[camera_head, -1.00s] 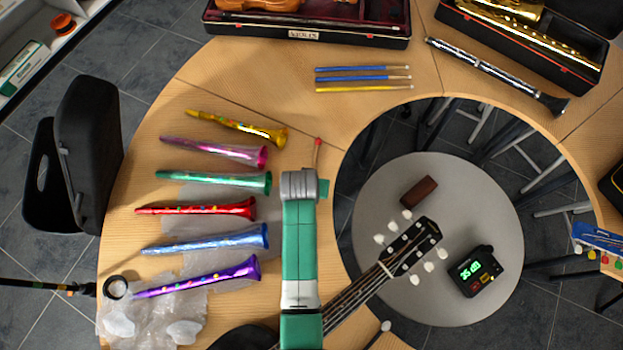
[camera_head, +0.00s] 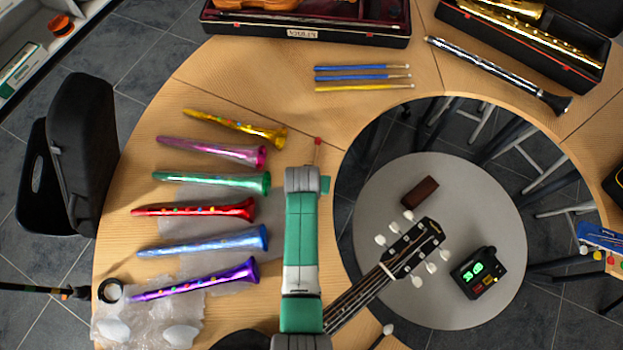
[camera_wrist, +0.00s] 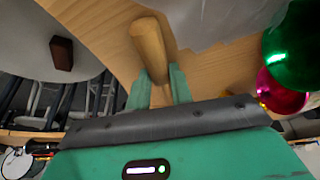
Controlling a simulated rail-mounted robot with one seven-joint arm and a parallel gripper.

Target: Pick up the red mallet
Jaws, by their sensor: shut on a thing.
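The red mallet shows its small red head (camera_head: 317,141) just above my gripper (camera_head: 322,184) in the head view; my arm hides the rest of it. In the wrist view a thick light-wood handle (camera_wrist: 150,42) passes between the two green fingers of my gripper (camera_wrist: 160,88). The fingers are shut on the handle, and its rounded end points away from the palm. The red head is not visible in the wrist view. I cannot tell whether the mallet is clear of the table.
Several coloured horns lie left of my arm, including a green one (camera_head: 212,182) and a red one (camera_head: 195,210). A guitar headstock (camera_head: 412,245) lies over the round grey stool (camera_head: 480,215) to the right. Three sticks (camera_head: 362,77) lie farther back on the curved table (camera_head: 240,70).

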